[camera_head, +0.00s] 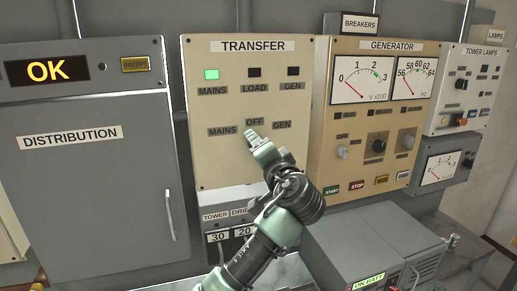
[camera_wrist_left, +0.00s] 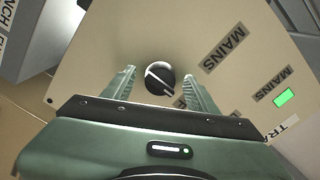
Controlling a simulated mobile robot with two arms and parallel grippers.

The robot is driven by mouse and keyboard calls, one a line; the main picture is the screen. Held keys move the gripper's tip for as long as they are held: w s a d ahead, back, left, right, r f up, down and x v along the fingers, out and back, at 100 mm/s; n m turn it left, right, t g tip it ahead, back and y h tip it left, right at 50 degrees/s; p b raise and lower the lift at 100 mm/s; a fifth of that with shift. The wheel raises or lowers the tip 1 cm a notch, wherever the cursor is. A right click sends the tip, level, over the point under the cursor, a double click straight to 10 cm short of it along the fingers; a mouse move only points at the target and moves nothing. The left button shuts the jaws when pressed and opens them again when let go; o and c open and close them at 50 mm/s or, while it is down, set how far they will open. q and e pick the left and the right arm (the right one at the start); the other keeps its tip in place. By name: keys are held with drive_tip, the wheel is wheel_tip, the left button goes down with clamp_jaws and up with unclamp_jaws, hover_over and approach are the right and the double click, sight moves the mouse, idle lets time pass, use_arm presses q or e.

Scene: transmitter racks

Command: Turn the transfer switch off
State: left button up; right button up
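The transfer switch is a round black knob (camera_wrist_left: 160,78) with a white mark on its face, on the beige TRANSFER panel (camera_head: 205,160). In the head view my left gripper (camera_head: 253,138) hides it, just below the OFF label (camera_head: 255,121), with MAINS (camera_head: 222,131) and GEN (camera_head: 282,124) labels either side. In the left wrist view my left gripper (camera_wrist_left: 159,73) is open, one finger each side of the knob, with gaps showing. I cannot tell which label the mark points to. The MAINS lamp (camera_head: 212,74) is lit green; LOAD and GEN lamps are dark. My right gripper is not in view.
The grey DISTRIBUTION cabinet (camera_head: 80,190) with a handle stands at the left. The GENERATOR panel (camera_head: 375,110), with meters, knobs and buttons, adjoins at the right. A grey unit (camera_head: 370,250) stands low in front at the right. The TRANSFER panel's lower left is bare.

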use_arm(q)
drive_tip(key=v, duration=0.7)
drive_tip(key=shift+s+b, duration=0.35)
drive_tip(key=shift+d, duration=0.1)
